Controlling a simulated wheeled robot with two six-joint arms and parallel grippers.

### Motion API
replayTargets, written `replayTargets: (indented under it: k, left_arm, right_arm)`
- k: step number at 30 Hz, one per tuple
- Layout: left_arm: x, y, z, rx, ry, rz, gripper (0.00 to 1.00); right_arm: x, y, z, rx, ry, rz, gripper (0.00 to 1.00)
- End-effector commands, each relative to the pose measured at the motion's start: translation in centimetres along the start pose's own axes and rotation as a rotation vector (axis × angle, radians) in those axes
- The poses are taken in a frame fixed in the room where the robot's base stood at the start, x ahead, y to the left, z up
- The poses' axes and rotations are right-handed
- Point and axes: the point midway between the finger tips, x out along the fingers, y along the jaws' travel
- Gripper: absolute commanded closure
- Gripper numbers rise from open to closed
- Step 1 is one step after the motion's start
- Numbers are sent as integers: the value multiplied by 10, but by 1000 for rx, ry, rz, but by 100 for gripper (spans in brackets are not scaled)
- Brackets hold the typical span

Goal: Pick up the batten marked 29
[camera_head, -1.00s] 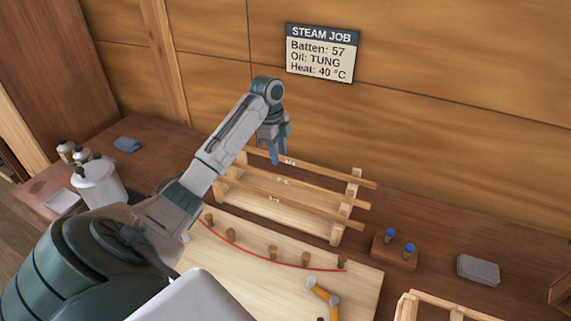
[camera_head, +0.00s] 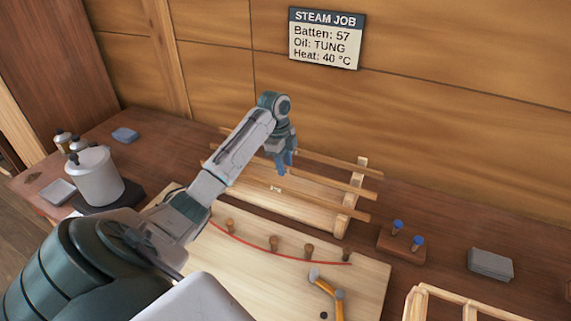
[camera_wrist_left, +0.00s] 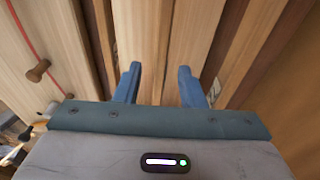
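Three thin wooden battens lie side by side on a rack: a back one (camera_head: 345,165), a middle one (camera_head: 345,184) and a front one (camera_head: 335,208). Small pale tags show on them, but I cannot read the numbers, so I cannot tell which is 29. My left gripper (camera_head: 283,165) points down over the rack and hides part of the back and middle battens. In the left wrist view its two blue fingers (camera_wrist_left: 159,84) are apart with nothing held between them. A pale tag (camera_wrist_left: 213,92) shows beside the right finger, partly hidden. My right gripper is out of view.
A wall sign (camera_head: 326,38) reads "Batten: 57, Oil: TUNG, Heat: 40 °C". In front of the rack is a pale board (camera_head: 365,283) with pegs and a red curved line. A block with blue-topped pegs (camera_head: 402,246) and a grey stack (camera_head: 490,264) stand right. A white pot (camera_head: 95,178) stands left.

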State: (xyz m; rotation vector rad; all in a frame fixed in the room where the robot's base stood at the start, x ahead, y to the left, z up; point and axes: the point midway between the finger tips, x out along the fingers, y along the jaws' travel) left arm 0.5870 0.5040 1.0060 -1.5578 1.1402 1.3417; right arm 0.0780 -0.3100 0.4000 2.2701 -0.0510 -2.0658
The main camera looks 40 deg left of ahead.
Motion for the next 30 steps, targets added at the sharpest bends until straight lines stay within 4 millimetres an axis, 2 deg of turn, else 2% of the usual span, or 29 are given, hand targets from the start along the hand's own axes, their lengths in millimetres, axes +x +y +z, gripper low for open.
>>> replayTargets:
  k: [3, 9, 23, 27, 30]
  left_arm:
    - [0, 0, 0, 0, 0, 0, 64]
    - [0, 0, 0, 0, 0, 0, 100]
    - [-5, 0, -1, 1, 1, -2, 100]
    - [-19, -1, -3, 1, 1, -3, 100]
    - [-36, 0, -6, 0, 1, 0, 100]
  right_arm:
    - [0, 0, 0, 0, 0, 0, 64]
    - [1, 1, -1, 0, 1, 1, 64]
    - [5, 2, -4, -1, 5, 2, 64]
    - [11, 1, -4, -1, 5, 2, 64]
    - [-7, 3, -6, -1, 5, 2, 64]
